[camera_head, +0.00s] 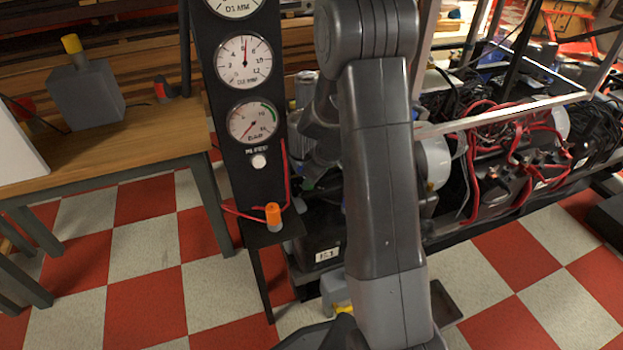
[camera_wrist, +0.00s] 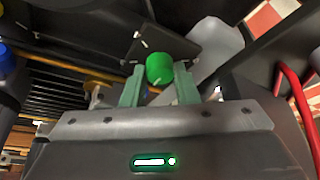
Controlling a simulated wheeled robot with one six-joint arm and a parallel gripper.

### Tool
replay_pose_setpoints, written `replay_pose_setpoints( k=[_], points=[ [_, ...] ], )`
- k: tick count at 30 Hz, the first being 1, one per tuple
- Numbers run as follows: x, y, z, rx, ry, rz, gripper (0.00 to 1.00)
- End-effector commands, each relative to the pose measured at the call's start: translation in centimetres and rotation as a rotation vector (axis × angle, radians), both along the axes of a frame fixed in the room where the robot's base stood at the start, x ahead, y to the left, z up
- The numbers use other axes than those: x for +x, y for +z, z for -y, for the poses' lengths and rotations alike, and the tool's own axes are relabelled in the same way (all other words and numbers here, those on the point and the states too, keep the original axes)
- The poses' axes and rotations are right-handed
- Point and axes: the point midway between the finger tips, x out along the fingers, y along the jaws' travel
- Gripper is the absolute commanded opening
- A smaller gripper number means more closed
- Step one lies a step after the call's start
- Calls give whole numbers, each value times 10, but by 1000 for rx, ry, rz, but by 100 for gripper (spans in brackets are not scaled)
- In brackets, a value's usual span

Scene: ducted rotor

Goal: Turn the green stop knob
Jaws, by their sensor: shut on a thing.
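The green stop knob (camera_wrist: 159,68) shows in the wrist view, near the top middle, with a pale mark on its lower part. My gripper (camera_wrist: 160,88) has its two pale green fingers on either side of the knob and is shut on it. In the head view my arm covers most of this spot. Only a small bit of green (camera_head: 309,185) shows there, left of the arm, and I cannot tell which part it is.
A black gauge panel (camera_head: 226,110) with round dials stands left of my arm, with an orange-capped part (camera_head: 273,216) at its foot. A wooden table (camera_head: 150,135) stands further left. Red cables (camera_head: 510,145) and machinery fill the right. A blue round part (camera_wrist: 6,60) shows in the wrist view.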

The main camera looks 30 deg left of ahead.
Motion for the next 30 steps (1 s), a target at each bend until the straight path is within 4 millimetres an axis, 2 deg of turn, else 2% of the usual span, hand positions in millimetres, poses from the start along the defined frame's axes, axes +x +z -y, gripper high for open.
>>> replay_pose_setpoints(
  k=[15,16,19,26,30],
  points=[
    [0,1,0,0,-21,1,4],
    [0,1,0,0,-21,1,31],
    [0,0,0,0,-21,1,49],
    [0,0,0,0,-20,1,49],
    [0,7,2,1,-21,1,49]
  ],
)
